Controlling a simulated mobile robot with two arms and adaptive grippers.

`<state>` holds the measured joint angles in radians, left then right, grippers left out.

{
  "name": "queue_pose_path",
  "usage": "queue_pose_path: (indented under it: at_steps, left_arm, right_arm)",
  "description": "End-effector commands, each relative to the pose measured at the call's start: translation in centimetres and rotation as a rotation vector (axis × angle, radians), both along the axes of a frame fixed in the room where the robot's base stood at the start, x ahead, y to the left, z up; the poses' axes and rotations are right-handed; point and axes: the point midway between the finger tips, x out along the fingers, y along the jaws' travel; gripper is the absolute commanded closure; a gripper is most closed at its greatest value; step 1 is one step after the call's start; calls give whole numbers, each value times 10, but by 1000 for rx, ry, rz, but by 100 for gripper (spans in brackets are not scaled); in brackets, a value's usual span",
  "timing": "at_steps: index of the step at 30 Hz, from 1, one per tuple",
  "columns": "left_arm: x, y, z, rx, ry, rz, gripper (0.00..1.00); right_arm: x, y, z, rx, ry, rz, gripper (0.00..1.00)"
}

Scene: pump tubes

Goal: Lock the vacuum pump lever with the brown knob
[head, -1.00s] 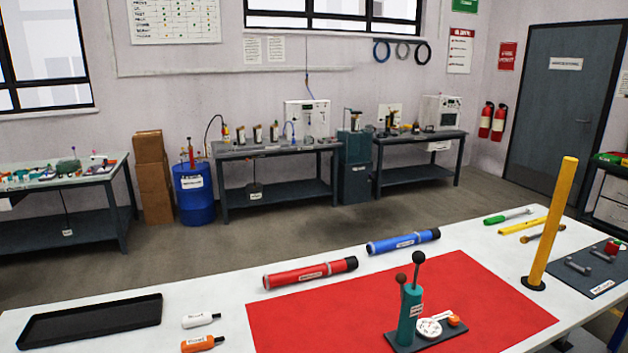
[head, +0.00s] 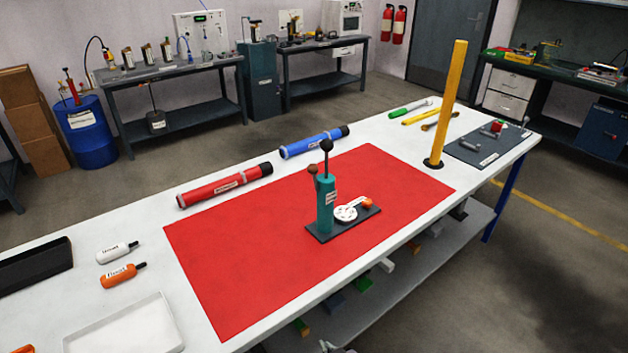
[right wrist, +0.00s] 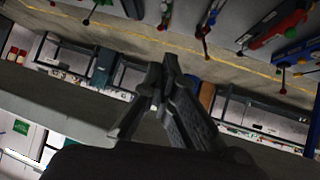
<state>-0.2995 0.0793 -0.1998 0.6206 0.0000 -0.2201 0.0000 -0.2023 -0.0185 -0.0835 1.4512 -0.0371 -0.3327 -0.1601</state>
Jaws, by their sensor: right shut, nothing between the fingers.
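The vacuum pump (head: 325,205) stands upright on a dark base plate (head: 345,225), on the red mat (head: 240,260) in the head view. It has a teal body. A short lever with a brown knob (head: 313,169) rises at its left. A taller rod with a black knob (head: 326,145) stands beside it. A white round part (head: 346,213) and an orange piece (head: 367,203) sit on the base plate. My right gripper shows in the right wrist view (right wrist: 158,88), shut and empty, away from the pump. The left gripper is out of view.
A red tube (head: 225,185) and a blue tube (head: 314,142) lie behind the pump. A yellow post (head: 447,105) stands at the right. White and orange bottles and a white tray (head: 125,330) are at the left. The mat around the pump is clear.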

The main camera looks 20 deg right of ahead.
Motion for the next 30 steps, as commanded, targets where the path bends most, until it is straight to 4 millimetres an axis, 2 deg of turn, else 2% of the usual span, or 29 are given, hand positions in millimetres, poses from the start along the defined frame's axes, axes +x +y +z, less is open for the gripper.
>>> queue_pose_path:
  at_steps: [1, 3, 6, 8, 10, 12, 16, 18, 20, 25, 30]
  left_arm:
    - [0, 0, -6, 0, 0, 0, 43]
    - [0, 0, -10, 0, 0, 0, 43]
    - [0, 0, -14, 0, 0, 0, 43]
    - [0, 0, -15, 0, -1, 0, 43]
    - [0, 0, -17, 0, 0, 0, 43]
    - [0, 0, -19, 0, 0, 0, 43]
    - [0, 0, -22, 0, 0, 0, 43]
    - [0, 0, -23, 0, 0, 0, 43]
    - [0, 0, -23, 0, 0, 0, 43]
    - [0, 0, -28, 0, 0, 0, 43]
    - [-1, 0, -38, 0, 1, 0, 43]
  right_arm:
    - [21, -1, 31, -2, -74, -6, 100]
    - [42, -5, 71, -8, -156, -15, 100]
    - [62, -11, 126, -17, -265, -28, 100]
    - [85, -12, 160, -27, -380, -37, 100]
    - [107, -14, 204, -44, -526, -51, 100]
    - [122, -18, 248, -64, -668, -71, 100]
    - [136, -24, 316, -99, -881, -109, 100]
    - [137, -27, 337, -114, -948, -123, 100]
    - [138, -28, 347, -120, -979, -130, 100]
    - [152, -29, 355, -124, -994, -132, 100]
    - [182, -32, 365, -124, -993, -132, 100]
